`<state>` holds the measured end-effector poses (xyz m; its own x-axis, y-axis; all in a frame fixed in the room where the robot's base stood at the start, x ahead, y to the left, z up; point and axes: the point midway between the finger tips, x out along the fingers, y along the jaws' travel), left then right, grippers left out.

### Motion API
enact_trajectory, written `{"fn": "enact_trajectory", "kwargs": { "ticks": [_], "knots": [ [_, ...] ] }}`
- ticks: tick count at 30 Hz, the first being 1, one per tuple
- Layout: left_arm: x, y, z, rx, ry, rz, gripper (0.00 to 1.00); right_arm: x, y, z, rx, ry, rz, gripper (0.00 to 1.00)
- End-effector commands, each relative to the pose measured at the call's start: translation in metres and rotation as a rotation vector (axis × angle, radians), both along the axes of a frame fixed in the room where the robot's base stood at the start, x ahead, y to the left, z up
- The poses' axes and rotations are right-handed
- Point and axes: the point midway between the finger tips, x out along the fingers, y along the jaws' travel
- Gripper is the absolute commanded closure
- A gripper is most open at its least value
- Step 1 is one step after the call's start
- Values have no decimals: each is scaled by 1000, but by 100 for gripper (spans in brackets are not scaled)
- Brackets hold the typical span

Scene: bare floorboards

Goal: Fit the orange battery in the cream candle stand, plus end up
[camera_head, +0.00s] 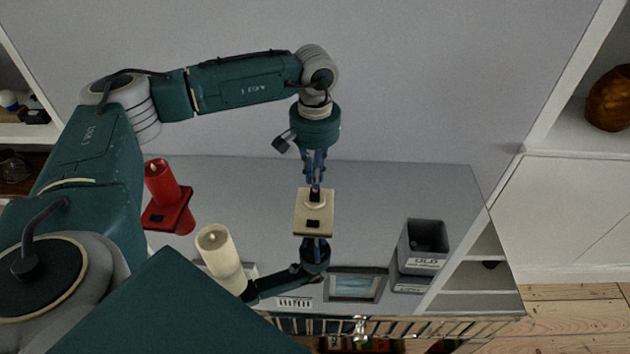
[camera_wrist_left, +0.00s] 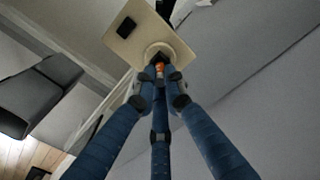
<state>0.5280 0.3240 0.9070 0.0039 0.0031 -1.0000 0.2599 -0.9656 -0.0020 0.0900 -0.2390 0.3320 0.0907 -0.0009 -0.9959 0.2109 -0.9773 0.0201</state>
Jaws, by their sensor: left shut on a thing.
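The cream candle stand (camera_head: 302,224) is a square plate with a round raised socket and a small black patch. It also shows at the top of the left wrist view (camera_wrist_left: 128,45). My left gripper (camera_head: 315,183) comes from the far side, shut on the orange battery (camera_wrist_left: 160,68). The battery is at the stand's round socket, mostly hidden by the fingers; I cannot tell how deep it sits or which end is plus. My right gripper (camera_head: 316,243) is at the stand's near edge and appears shut on it. The cream candle (camera_head: 222,262) stands to the left.
A red candle (camera_head: 162,185) on a red stand (camera_head: 182,218) is at the left. A grey bin marked OLD (camera_head: 425,240) stands at the right. A framed picture or tray (camera_head: 355,285) lies near the front edge. The grey surface between stand and bin is clear.

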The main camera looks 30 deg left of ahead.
Motion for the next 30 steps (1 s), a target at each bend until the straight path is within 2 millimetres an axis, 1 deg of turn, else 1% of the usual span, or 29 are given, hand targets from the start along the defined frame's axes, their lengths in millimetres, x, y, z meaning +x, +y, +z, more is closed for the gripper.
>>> {"fn": "enact_trajectory", "kwargs": {
  "ticks": [3, 6, 14, 17, 18, 21, 30],
  "knots": [
    [-1, 0, -18, 0, 4, 1, 100, 1, 1, 4, 1, -1, 1, 28],
    [0, 0, -25, 1, 1, 1, 100, 0, 1, 5, 1, -1, 2, 28],
    [0, 0, -26, 0, 0, 0, 100, 1, 5, 4, 6, -1, 4, 28],
    [0, 0, -30, 0, 0, 0, 100, 1, 7, 0, 8, -1, 3, 28],
    [0, 0, -30, 0, 0, 0, 88, 1, 7, 0, 8, -1, 3, 28],
    [0, 0, -29, 0, 0, 0, 71, 1, 8, 1, 9, -1, 3, 28],
    [0, 0, -29, 0, 1, 0, 71, 1, 7, 2, 8, -1, 3, 28]
  ]
}}
